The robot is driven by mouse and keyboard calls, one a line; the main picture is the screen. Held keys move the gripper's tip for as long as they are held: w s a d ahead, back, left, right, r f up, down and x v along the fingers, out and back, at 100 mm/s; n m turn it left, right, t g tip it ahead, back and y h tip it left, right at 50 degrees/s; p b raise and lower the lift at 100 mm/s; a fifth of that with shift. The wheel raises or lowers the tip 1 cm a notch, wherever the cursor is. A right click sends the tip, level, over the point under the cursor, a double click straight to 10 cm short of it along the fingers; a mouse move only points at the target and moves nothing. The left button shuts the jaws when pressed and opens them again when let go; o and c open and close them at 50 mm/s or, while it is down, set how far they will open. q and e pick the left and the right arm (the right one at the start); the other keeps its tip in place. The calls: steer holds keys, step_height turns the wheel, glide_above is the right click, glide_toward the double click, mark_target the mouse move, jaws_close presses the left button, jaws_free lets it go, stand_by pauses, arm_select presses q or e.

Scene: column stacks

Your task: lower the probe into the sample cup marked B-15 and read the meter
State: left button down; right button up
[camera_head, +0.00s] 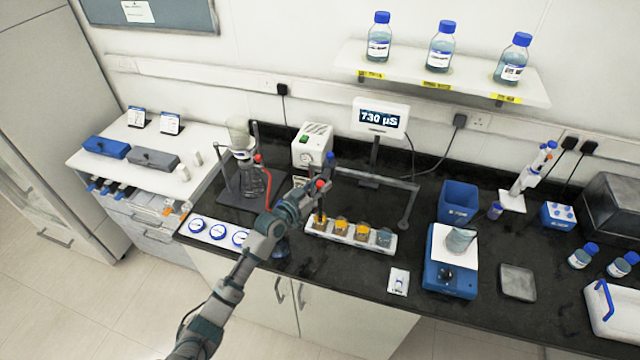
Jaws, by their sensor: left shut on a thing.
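My left gripper (314,187) reaches in from the lower left and is shut on the probe (320,207), a thin dark upright rod with a red part near its top. The probe stands over the leftmost sample cup (320,222); its tip appears at or inside the cup, but the depth is too small to tell. Several cups with amber or grey-blue contents stand in a row on a white rack (350,241). Their markings are too small to read, so I cannot tell which is B-15. The meter (381,118) behind reads 730 µS. My right gripper is out of view.
A jointed holder arm (385,180) extends right behind the rack. A flask stand (243,190) is behind my left arm. A blue stirrer (449,279) with a beaker stands to the right. A small white card (398,281) lies at the counter's front. Bottles stand on the wall shelf (440,80).

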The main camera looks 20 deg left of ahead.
arm_select(q)
steer(key=shift+t, duration=0.3)
step_height(320, 180, up, 6)
steer(key=shift+f+p, duration=0.1)
steer(key=shift+p, duration=0.8)
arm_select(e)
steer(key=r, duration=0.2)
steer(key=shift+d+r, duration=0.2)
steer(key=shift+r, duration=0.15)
arm_select(q)
steer(key=c, duration=0.9)
jaws_free()
steer(key=shift+f, duration=0.15)
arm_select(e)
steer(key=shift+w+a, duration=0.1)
arm_select(q)
steer(key=shift+s+a+f, duration=0.1)
steer(key=v, duration=1.1)
steer(key=shift+s+a, duration=0.2)
steer(key=shift+s, duration=0.1)
